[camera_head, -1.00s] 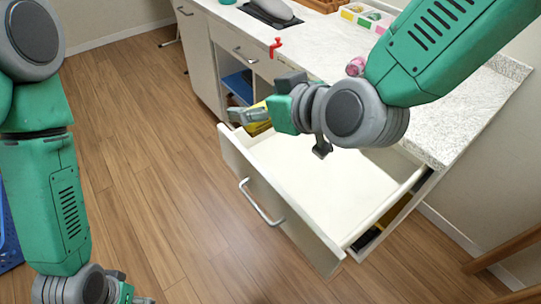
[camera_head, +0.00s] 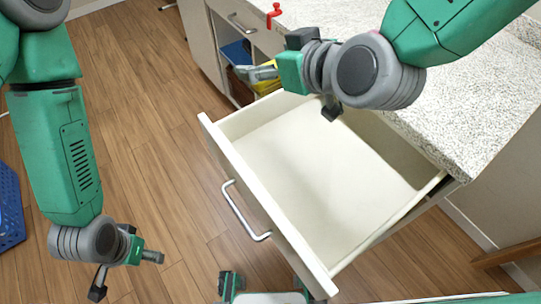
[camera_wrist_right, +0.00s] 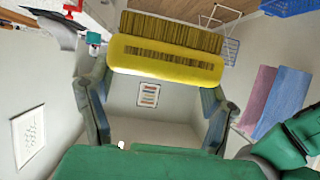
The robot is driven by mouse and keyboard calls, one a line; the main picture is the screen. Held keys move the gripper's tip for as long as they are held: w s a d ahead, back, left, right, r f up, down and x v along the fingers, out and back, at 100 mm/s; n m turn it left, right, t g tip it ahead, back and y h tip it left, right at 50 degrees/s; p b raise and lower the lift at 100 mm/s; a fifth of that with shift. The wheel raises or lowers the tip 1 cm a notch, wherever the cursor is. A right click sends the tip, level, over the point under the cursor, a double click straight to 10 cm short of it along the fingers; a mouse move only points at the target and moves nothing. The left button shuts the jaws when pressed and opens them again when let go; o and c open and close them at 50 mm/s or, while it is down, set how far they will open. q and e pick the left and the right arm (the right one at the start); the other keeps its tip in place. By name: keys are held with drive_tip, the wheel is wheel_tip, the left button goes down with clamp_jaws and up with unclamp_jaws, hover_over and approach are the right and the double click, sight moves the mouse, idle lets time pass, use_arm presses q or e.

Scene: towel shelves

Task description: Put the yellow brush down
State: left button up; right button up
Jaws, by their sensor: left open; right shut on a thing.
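The yellow brush (camera_wrist_right: 165,55) has dark bristles and lies across the fingers of my right gripper (camera_wrist_right: 155,105) in the right wrist view. My right gripper (camera_head: 262,76) is shut on it. In the head view only a little of the brush (camera_head: 268,88) shows behind the fingers, near the far left corner of the open drawer. My left gripper (camera_head: 125,274) is open and empty, low at the left over the floor. An open white drawer (camera_head: 262,195) with a metal handle is in the middle of the head view, and its inside looks empty.
A speckled white counter (camera_head: 470,95) runs along the right above the drawer. A red hook-like thing (camera_head: 273,15) is on its edge. A blue item (camera_head: 238,52) sits in an open compartment. A blue crate (camera_head: 10,210) stands at far left. Wood floor lies clear between.

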wheel_tip(320, 180, down, 3)
drive_tip(key=shift+w+d+f+b, duration=0.15)
drive_tip(key=shift+b, duration=1.05)
drive_tip(key=f+b, duration=0.3)
drive_tip(key=f, duration=0.2)
drive_tip(key=a+f+b, duration=0.1)
drive_tip(key=f+b, duration=0.3)
drive_tip(key=f, duration=0.2)
drive_tip(key=f+b, duration=0.4)
drive_tip(key=f, duration=0.2)
drive_tip(key=shift+w+a+f, duration=0.15)
drive_tip(key=shift+a+f, duration=0.1)
drive_tip(key=shift+a, duration=0.15)
drive_tip(key=shift+a+f, duration=0.2)
drive_tip(key=shift+f, duration=0.1)
drive_tip(key=f, duration=0.1)
drive_tip(key=f+b, duration=0.1)
drive_tip(key=f, duration=0.1)
drive_tip(key=shift+d, duration=0.7)
drive_tip(key=o, duration=1.2)
drive_tip(key=shift+a, duration=0.65)
drive_tip(key=shift+s+d+r, duration=0.2)
drive_tip(key=shift+s+d, duration=0.1)
drive_tip(key=shift+d, duration=0.3)
drive_tip(key=p+v, duration=0.2)
drive_tip(key=v, duration=0.6)
drive_tip(key=shift+s+r, duration=0.25)
drive_tip(key=shift+r, duration=0.15)
drive_tip(key=shift+p+v, duration=1.25)
drive_tip(key=shift+p, duration=2.15)
